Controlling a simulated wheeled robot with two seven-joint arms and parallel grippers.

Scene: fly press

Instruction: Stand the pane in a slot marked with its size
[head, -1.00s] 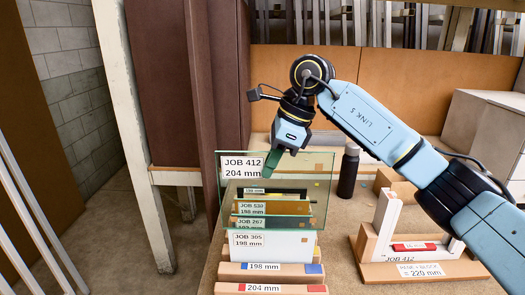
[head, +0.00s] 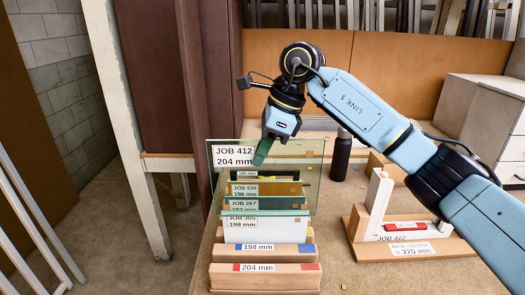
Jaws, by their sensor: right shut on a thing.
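A clear glass pane (head: 295,150) with a label reading JOB 412, 204 mm hangs upright above the wooden rack. My right gripper (head: 264,150) is shut on its top edge, near the label. Through the glass I see other panes standing in the rack, labelled JOB 530, JOB 267 and JOB 305 (head: 265,229), with 198 mm legible on some. The front slot block marked 204 mm (head: 258,276) has red ends, and its slot looks empty. Behind it is a block marked 198 mm (head: 254,248) with blue ends. My left gripper is not in view.
A wooden gauge stand (head: 400,248) labelled JOB 412 with a red block and a 220 mm note stands at the right. A dark bottle (head: 341,158) stands behind. A cabinet (head: 478,120) is at the far right. Bare bench lies between rack and stand.

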